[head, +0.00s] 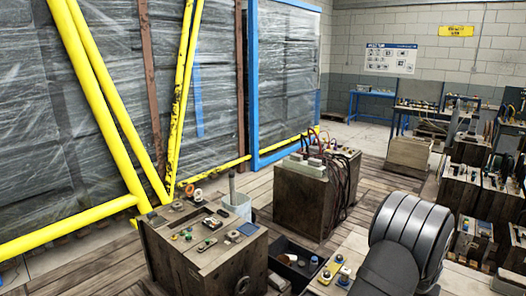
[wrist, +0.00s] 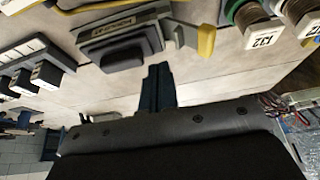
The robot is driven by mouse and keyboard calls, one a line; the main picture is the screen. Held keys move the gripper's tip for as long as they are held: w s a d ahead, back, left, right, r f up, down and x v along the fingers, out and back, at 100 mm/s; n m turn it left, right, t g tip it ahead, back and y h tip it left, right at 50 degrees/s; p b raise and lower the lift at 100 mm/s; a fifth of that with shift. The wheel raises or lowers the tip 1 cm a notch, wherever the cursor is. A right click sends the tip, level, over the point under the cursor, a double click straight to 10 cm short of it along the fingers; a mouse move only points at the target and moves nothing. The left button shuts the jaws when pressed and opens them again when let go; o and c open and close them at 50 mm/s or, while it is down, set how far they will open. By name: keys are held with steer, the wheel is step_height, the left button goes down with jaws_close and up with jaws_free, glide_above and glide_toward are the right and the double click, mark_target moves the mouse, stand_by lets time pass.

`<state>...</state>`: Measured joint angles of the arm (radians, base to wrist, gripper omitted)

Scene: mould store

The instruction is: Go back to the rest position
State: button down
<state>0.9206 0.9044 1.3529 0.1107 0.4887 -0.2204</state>
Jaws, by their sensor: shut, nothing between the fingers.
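My gripper (wrist: 158,72) shows in the wrist view as dark fingers together near the middle, with nothing between them. The fingertips point toward a grey block with a label (wrist: 125,32), and I cannot tell how far off it is. In the head view my arm fills the lower right, and the gripper itself is out of sight. No marker for the rest position shows in either view.
In the wrist view, a yellow part (wrist: 206,40) and a green-ringed labelled knob (wrist: 255,25) lie near the fingers. In the head view, a wooden block (head: 205,262) carries small parts, beside a dark bin (head: 283,249). Yellow rails (head: 70,227) stand left.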

step_height(320, 180, up, 7)
steer(key=shift+s+d+r, duration=0.2)
steer(key=shift+s+d, duration=0.05)
steer(key=shift+d, duration=0.05)
